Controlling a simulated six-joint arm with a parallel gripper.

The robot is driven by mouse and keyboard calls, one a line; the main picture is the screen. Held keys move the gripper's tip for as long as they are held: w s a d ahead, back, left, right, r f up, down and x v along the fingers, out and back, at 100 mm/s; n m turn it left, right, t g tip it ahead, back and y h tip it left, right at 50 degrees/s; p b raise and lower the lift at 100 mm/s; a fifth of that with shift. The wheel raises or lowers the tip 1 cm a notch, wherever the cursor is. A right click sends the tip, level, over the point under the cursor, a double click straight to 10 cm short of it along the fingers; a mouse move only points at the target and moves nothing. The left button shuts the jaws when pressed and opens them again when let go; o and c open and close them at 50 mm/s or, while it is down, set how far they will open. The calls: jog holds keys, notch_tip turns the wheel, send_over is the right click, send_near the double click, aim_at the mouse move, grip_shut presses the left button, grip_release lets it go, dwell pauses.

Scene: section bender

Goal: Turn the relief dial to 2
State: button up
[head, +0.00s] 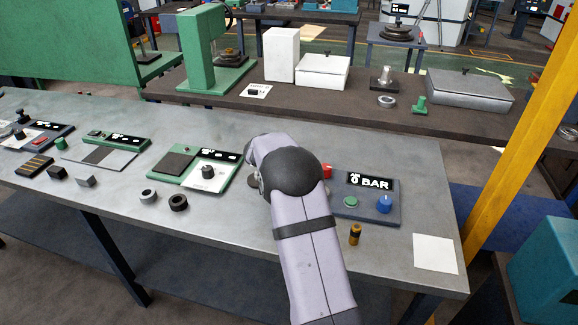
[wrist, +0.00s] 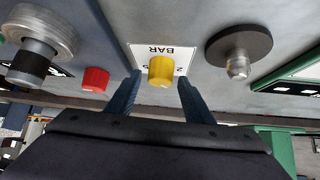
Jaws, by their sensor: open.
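The relief dial appears to be the yellow knob (wrist: 161,68) on a white plate (wrist: 146,50) marked BAR, in the wrist view. Digits, one of them a 2, show beside the knob. Where its pointer faces is not readable. My gripper (wrist: 160,80) is open, with one dark finger on each side of the yellow knob. I cannot tell whether the fingers touch it. In the head view my arm hides the knob and my gripper. The dark panel (head: 369,213) with a display (head: 371,182) reading 0 BAR shows just right of my arm.
A red button (wrist: 95,79) and a metal cylinder (wrist: 33,62) stand left of the yellow knob in the wrist view; a dark disc with a pin (wrist: 240,48) stands right. The head view shows a blue knob (head: 384,203), green button (head: 351,202) and brass cylinder (head: 355,235).

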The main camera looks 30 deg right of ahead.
jog(key=shift+w+d+f, duration=0.25)
jog(key=shift+d+f, duration=0.15)
jog(key=shift+f, duration=0.05)
